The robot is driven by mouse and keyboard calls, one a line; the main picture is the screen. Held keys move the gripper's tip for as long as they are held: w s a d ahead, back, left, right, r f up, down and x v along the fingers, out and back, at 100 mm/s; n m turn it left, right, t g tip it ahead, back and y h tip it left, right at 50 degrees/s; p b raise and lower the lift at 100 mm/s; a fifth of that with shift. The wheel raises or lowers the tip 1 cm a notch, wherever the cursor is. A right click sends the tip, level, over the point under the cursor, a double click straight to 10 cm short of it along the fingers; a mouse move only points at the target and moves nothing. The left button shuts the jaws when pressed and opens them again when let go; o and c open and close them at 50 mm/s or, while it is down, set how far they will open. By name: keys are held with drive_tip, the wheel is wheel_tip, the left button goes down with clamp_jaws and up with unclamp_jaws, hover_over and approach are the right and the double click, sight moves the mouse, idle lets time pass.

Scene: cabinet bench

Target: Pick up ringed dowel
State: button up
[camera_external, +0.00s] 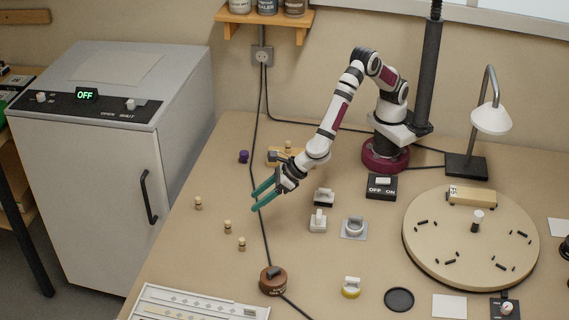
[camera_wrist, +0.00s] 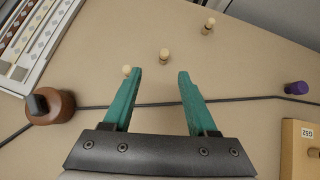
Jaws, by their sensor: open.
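Three small pale wooden dowels stand on the bench left of my gripper in the external view: a far-left dowel (camera_external: 198,203), a middle dowel (camera_external: 227,227) and a near dowel (camera_external: 242,244). Dark bands seem to show near their tops, but I cannot tell which one is the ringed dowel. In the wrist view they run from the near one (camera_wrist: 127,72), beside the left fingertip, through the middle one (camera_wrist: 164,56) to the far one (camera_wrist: 209,27). My gripper (camera_external: 255,201) has teal fingers and is open and empty above the bench; its fingers (camera_wrist: 160,73) are spread apart.
A black cable (camera_wrist: 82,106) crosses the bench under my fingers. A brown knob (camera_external: 273,281), a white panel (camera_external: 195,305), a purple object (camera_external: 243,157) and a wooden block (camera_external: 275,153) stand around. White fittings (camera_external: 318,222) lie to the right.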

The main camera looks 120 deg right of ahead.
approach(228, 221)
drive_tip(key=x, duration=0.4)
drive_tip(key=shift+w+a+f, duration=0.15)
drive_tip(key=shift+w, duration=0.4)
drive_tip(key=x, duration=0.6)
drive_tip(key=shift+s+f, duration=0.3)
drive_tip(key=shift+s, duration=0.15)
clamp_jaws()
